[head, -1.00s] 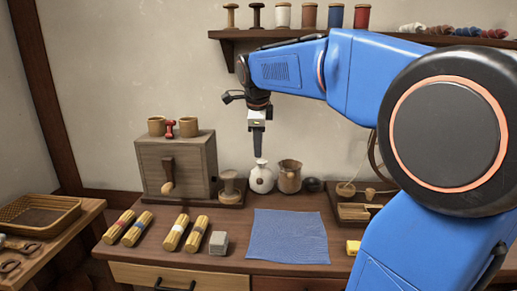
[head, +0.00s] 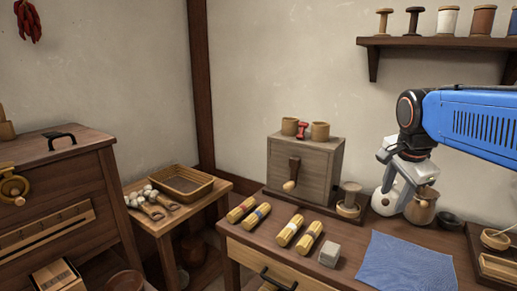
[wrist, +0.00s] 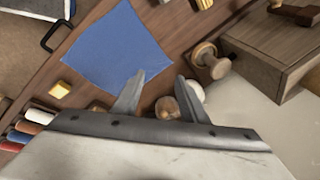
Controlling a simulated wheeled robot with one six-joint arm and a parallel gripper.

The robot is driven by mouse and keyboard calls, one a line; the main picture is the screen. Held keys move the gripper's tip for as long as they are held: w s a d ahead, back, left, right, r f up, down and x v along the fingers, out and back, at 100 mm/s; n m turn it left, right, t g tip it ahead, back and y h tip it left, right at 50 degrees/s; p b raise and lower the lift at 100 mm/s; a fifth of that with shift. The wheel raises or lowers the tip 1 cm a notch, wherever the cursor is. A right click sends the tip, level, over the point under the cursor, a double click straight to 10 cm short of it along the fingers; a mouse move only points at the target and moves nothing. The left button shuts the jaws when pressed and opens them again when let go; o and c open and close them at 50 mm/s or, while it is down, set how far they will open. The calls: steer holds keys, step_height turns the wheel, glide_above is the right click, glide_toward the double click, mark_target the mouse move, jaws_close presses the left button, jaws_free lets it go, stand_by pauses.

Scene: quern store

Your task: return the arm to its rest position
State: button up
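My gripper (head: 402,192) hangs from the blue arm at the right of the head view, in front of the white vase (head: 382,200) and the copper-brown pot (head: 422,207) in the picture. In the wrist view my gripper (wrist: 160,76) has its two grey fingers spread apart, with nothing held between them. The pot (wrist: 167,108) shows beyond the fingers there, next to the white vase (wrist: 196,91). Most of my arm is outside the head view.
A blue cloth (head: 405,265) lies on the bench, left of the gripper in the wrist view. A wooden box with a crank (head: 305,165), several yellow bundles (head: 291,230) and a grey block (head: 329,253) stand leftward. A shelf (head: 440,42) with spools hangs above.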

steer(key=s+a+f+n, duration=0.3)
steer(key=s+f+n, duration=0.4)
steer(key=s+n, duration=0.1)
steer(key=s+a+f+n+y, duration=0.1)
steer(key=s+a+f+n, duration=0.2)
steer(key=s+f+n, duration=0.4)
steer(key=s+n, duration=0.1)
steer(key=s, duration=0.2)
steer(key=shift+s+f+t+y, duration=0.25)
steer(key=shift+f+t+y, duration=0.05)
steer(key=shift+f, duration=0.05)
